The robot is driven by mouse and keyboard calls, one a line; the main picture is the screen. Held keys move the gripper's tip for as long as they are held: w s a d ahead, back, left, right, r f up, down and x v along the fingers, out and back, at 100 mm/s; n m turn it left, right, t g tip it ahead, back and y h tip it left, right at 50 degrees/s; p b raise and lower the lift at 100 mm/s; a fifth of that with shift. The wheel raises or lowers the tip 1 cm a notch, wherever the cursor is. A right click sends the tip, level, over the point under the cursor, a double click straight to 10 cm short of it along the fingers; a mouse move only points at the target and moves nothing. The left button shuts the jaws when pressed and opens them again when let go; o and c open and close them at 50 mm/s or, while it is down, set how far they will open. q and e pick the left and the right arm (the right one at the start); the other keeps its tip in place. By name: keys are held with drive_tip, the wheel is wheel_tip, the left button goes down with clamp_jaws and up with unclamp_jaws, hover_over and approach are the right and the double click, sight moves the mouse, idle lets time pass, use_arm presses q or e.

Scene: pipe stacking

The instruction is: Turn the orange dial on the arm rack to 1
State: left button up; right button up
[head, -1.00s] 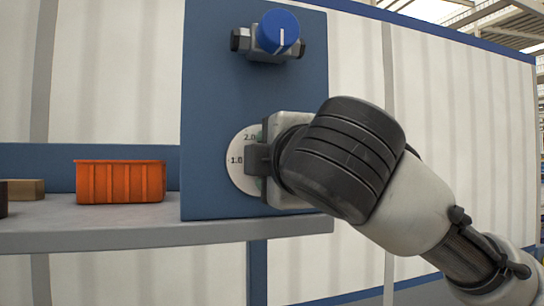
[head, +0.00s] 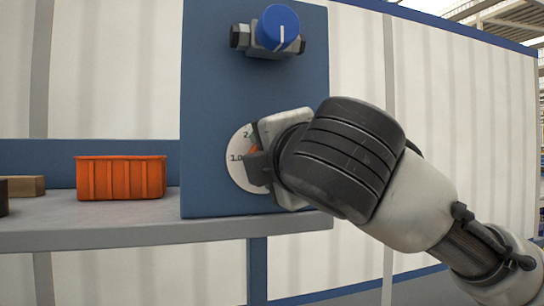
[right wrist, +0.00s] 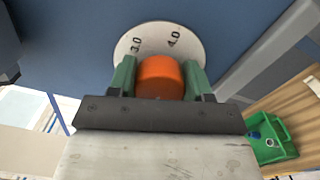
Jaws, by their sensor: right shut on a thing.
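The orange dial (right wrist: 160,76) sits in front of a white round scale plate (right wrist: 160,38) on the blue panel. In the right wrist view, the marks 3.0 and 4.0 show on the plate beyond the dial. My right gripper (right wrist: 160,82) is shut on the dial, a green finger on each side. In the head view, the plate (head: 238,172) shows 1.0 at its left and part of a 2 above. A small orange part of the dial (head: 254,149) shows beside my right gripper (head: 258,165), which hides the rest. My left gripper is not in view.
A blue knob (head: 278,28) on a grey valve juts from the panel (head: 215,90) above the dial. An orange bin (head: 120,178) stands on the grey shelf (head: 120,236) to the left. A green bin (right wrist: 270,138) shows in the right wrist view.

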drive_tip(key=o, duration=0.9)
drive_tip(key=b+v, duration=0.4)
drive_tip(key=v, duration=0.7)
drive_tip(key=shift+b, duration=0.4)
